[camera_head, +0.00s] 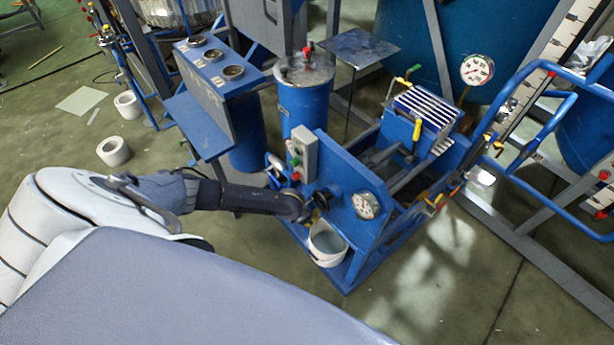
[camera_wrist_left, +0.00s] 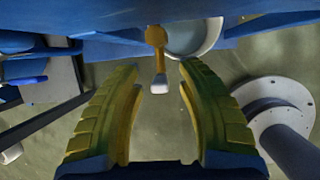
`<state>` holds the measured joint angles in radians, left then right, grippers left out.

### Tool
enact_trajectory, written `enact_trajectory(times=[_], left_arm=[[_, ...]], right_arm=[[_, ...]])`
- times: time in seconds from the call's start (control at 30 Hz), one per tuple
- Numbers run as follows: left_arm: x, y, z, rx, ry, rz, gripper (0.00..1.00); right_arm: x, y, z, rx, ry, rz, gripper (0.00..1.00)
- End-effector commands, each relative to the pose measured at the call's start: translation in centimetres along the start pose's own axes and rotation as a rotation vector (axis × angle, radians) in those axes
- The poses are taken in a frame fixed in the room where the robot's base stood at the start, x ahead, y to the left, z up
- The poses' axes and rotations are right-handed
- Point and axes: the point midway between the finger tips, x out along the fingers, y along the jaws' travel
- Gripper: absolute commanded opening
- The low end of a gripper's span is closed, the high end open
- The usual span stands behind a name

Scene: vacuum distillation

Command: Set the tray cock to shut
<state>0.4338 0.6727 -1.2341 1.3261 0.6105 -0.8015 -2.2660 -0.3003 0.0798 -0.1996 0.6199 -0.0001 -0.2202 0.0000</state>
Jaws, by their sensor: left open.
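A small cock with a brass-coloured stem and a pale handle tip (camera_wrist_left: 157,52) shows in the left wrist view, hanging below a blue panel edge. I take it to be the tray cock; I cannot pick it out in the head view. My left gripper (camera_wrist_left: 160,88) is open, with its yellow padded fingers on either side of the handle tip. I see no clear contact. In the head view my left gripper (camera_head: 318,199) is at the blue unit's front panel, its fingers hard to make out. My right gripper is not in view.
A white bucket (camera_head: 327,246) stands just below the gripper, on the blue unit's base. A gauge (camera_head: 366,205) and a grey button box (camera_head: 303,152) are on the front panel. A blue tank (camera_head: 304,95) stands behind. Floor at the lower right is clear.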

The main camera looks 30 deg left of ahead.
Motion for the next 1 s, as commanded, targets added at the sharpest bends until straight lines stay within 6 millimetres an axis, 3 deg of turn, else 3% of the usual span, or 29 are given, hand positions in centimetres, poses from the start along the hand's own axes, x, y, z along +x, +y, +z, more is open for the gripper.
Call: enact_trajectory(times=[0.3,0.63,1.0], left_arm=[[0.04,-0.01,-0.02,0.0,0.0,0.0,0.37],[0.03,-0.01,-0.03,0.0,0.0,0.0,0.0],[0.02,0.0,0.02,0.0,-0.001,0.0,0.0]], right_arm=[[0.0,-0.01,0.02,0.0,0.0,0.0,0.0],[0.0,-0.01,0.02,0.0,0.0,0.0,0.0],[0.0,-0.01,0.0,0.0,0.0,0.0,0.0]])
